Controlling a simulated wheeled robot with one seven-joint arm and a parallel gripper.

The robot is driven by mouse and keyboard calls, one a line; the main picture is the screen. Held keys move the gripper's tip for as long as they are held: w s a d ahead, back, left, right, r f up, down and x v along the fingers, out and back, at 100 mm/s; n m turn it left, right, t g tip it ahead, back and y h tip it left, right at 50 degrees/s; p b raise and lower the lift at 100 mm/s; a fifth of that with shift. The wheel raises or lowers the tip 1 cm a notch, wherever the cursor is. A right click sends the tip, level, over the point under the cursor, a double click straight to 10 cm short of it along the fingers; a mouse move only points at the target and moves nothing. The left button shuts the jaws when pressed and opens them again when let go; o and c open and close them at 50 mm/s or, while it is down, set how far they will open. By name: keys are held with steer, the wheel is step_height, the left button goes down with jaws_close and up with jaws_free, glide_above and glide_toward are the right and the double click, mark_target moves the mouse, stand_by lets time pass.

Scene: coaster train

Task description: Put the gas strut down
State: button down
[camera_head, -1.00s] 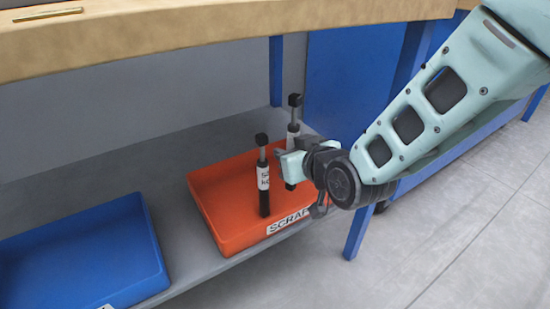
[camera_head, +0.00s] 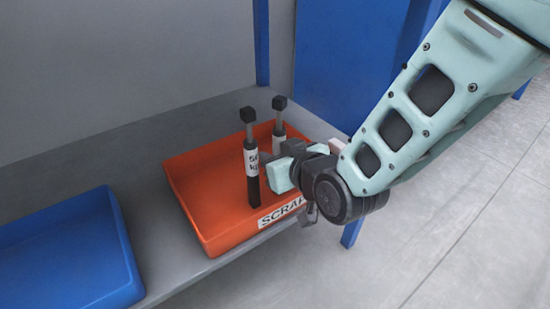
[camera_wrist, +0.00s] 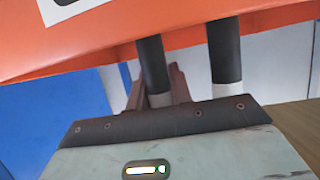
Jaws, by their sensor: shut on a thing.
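My gripper (camera_head: 284,174) is at the right side of the orange scrap tray (camera_head: 195,222), shut on a gas strut (camera_head: 279,123). That strut is upright, with a black square top and dark rod. My gripper hides its lower part, so I cannot tell whether its foot touches the tray floor. A second, similar strut (camera_head: 253,163) with a white label stands upright in the tray, nearer and to the left. In the wrist view the held strut (camera_wrist: 152,65) is between the fingers, and the other strut (camera_wrist: 225,55) is beside it, apart.
The tray sits on a grey lower shelf (camera_head: 150,238), its white SCRAP label (camera_head: 282,212) on the front. A blue tray (camera_head: 75,245) lies to the left. A blue leg (camera_head: 352,232) stands at right. The tray's left part is empty.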

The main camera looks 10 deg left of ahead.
steer(key=shift+r, duration=0.15)
steer(key=c, duration=1.3)
jaws_free()
steer(key=shift+f, duration=0.2)
steer(key=shift+o, duration=0.2)
steer(key=shift+r, duration=0.25)
steer(key=p+v, duration=0.9)
steer(key=v, duration=0.3)
